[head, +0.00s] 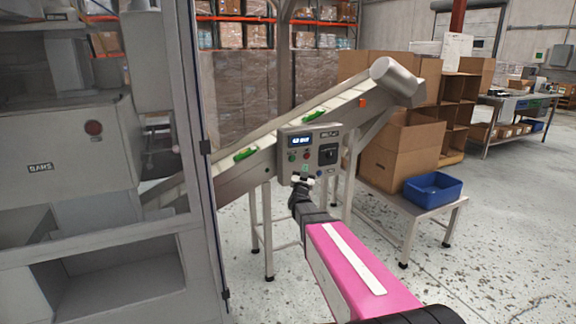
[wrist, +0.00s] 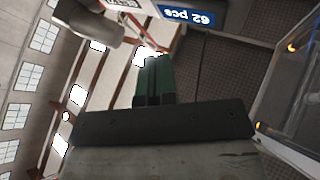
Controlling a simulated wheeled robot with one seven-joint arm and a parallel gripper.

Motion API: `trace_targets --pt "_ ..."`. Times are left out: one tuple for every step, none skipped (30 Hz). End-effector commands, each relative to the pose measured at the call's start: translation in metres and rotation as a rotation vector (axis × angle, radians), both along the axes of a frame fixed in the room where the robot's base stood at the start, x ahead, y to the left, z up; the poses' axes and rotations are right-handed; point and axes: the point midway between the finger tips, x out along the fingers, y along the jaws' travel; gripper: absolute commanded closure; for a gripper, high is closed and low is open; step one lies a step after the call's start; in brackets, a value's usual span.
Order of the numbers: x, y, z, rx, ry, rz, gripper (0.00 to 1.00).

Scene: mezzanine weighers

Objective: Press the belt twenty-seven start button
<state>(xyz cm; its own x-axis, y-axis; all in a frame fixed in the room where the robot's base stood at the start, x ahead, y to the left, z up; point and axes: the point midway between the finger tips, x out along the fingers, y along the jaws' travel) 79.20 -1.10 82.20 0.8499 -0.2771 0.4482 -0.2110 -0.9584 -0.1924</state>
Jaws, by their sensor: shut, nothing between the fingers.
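A grey control box (head: 322,137) is mounted on the side of the inclined belt conveyor (head: 233,181). It has a lit blue display (head: 299,141), a black rotary switch (head: 328,154) and several small coloured buttons on its face. Their labels are too small to read, so I cannot tell which is the belt twenty-seven start button. My gripper (head: 302,180) is shut and empty, at the lower edge of the box. I cannot tell whether it touches it. In the wrist view the closed green fingertips (wrist: 153,80) point towards an upside-down "62 pcs" display (wrist: 190,14).
A glass-walled machine (head: 95,150) stands close on the left. A low table (head: 425,212) with a blue bin (head: 433,188) stands right of the conveyor, near cardboard boxes (head: 400,140). Green packs (head: 314,116) lie on the belt. Open floor (head: 500,250) lies at right.

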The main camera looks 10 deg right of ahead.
Motion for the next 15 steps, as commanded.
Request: trace_targets --pt "0.0008 -0.0011 0.0023 0.001 -0.017 -0.010 1.00" --pt "0.0005 -0.0015 0.0033 0.001 -0.023 -0.014 1.00" --pt "0.0000 -0.0021 0.0044 0.002 -0.031 -0.019 1.00" --pt "-0.0002 -0.0023 0.0050 0.002 -0.034 -0.020 1.00" --pt "-0.0004 -0.0024 0.0053 0.002 -0.036 -0.021 1.00" --pt "-0.0006 -0.0025 0.0054 0.002 -0.037 -0.022 1.00" --pt "-0.0008 -0.0025 0.0055 0.002 -0.037 -0.022 1.00" --pt "-0.0008 -0.0025 0.0055 0.002 -0.037 -0.022 1.00" --pt "-0.0008 -0.0024 0.0054 0.002 -0.036 -0.022 1.00" --pt "-0.0008 -0.0024 0.0054 0.002 -0.036 -0.021 1.00" --pt "-0.0008 -0.0024 0.0054 0.002 -0.036 -0.021 1.00" --pt "-0.0009 -0.0023 0.0053 0.002 -0.036 -0.021 1.00" --pt "-0.0007 -0.0023 0.0054 0.002 -0.036 -0.021 1.00" --pt "-0.0006 -0.0022 0.0053 0.002 -0.035 -0.021 1.00" --pt "-0.0001 -0.0021 0.0053 0.002 -0.035 -0.021 1.00"
